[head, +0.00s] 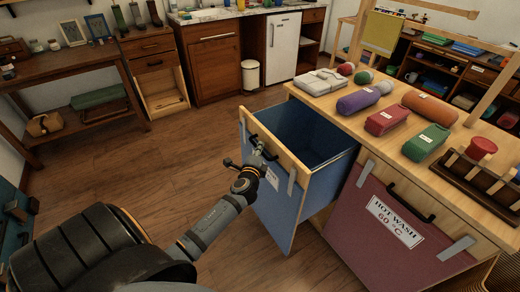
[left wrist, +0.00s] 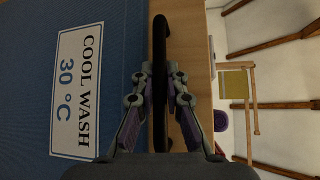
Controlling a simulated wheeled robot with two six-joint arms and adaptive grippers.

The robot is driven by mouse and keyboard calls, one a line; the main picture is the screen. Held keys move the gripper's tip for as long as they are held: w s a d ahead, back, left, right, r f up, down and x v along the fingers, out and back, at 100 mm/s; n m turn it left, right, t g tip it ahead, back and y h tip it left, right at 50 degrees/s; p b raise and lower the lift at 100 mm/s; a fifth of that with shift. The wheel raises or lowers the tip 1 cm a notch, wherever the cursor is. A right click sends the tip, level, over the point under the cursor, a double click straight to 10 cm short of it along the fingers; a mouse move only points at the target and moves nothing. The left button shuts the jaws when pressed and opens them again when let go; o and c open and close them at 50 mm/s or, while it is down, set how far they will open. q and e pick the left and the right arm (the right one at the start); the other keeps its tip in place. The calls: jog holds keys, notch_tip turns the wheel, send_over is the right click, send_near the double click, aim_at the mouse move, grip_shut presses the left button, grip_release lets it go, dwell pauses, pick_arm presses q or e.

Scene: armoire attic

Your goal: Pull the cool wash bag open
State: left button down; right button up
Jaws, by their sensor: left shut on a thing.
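The blue cool wash bag (head: 272,200) is a drawer-like bin in the wooden unit. It stands pulled out, with its hollow inside showing in the head view. Its label (left wrist: 76,95) reads COOL WASH 30 °C in the left wrist view. My left gripper (head: 259,150) is at the bag's front top edge, shut on the black handle (left wrist: 160,55), which runs between its fingers in the left wrist view. Part of the label is hidden behind my gripper in the head view. My right gripper is not in view.
The maroon hot wash bag (head: 385,228) sits shut to the right. Rolled and folded cloths, such as a green one (head: 426,142), lie on the unit's wooden top (head: 335,120). Wooden floor (head: 150,165) is clear left of the bag. A white bin (head: 250,75) stands behind.

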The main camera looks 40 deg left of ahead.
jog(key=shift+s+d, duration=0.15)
pick_arm(q)
jog(key=c, duration=1.7)
grip_release()
jog(key=shift+o, duration=0.2)
jog(key=shift+s+d, duration=0.1)
jog(key=shift+s, duration=0.05)
jog(key=v, duration=1.1)
jog(key=shift+s, duration=0.3)
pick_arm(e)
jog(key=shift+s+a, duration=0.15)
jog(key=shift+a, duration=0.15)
pick_arm(q)
jog(key=shift+d, duration=0.1)
